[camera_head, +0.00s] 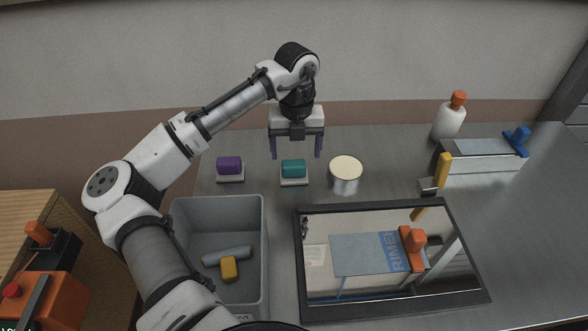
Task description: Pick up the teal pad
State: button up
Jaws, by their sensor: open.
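The teal pad (293,167) is a small block on a white base (294,181) on the grey table, between a purple pad and a round tin. My gripper (296,155) is open, pointing down, with its two dark fingers spread apart. In this view it appears just above and behind the teal pad, with the fingertips to either side of the pad's top. I cannot tell the exact height gap. Nothing is visible between the fingers except the table and wall behind.
A purple pad (229,164) on a white base is to the left. A cream-topped tin (346,170) stands close on the right. A grey bin (259,215) holds a yellow block and a blue-grey roll. A black-framed panel (300,255) lies at front; a white bottle (447,123) stands back right.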

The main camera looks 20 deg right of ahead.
aim_at(294, 163)
jog(key=shift+a+f+p, duration=0.15)
jog(key=shift+f+p, duration=0.2)
jog(key=shift+f, duration=1)
jog(key=shift+a+f+p, duration=0.1)
jog(key=shift+f+p, duration=0.2)
jog(key=shift+f, duration=1.05)
jog(key=c, duration=1.1)
